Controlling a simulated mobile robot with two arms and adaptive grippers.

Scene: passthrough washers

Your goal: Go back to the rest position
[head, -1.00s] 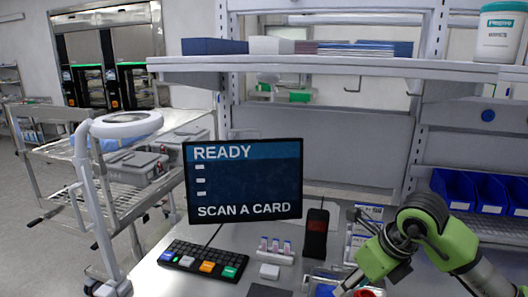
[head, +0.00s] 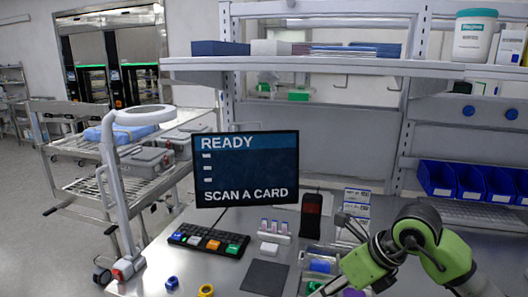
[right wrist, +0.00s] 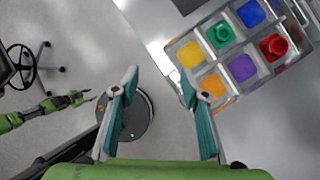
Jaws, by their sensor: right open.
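My right gripper (right wrist: 156,78) is open, with two teal-padded fingers spread and nothing between them. It is beside a clear tray (right wrist: 222,103) with coloured compartments. A red piece (right wrist: 273,47) and a green piece (right wrist: 220,36) sit in the tray. In the head view my green right arm reaches in from the right over the table, partly covering the tray (head: 320,266). A green arm, apparently my left, shows small in the right wrist view, its gripper (right wrist: 79,98) at the end. Its jaws are too small to read. The left arm is out of the head view.
A blue ring (head: 172,282) and a yellow ring (head: 206,290) lie at the table's front. A screen (head: 247,168) reads "READY, SCAN A CARD" behind a keypad (head: 208,241). A lamp (head: 118,200) stands left. A shelf (head: 330,66) overhangs the back.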

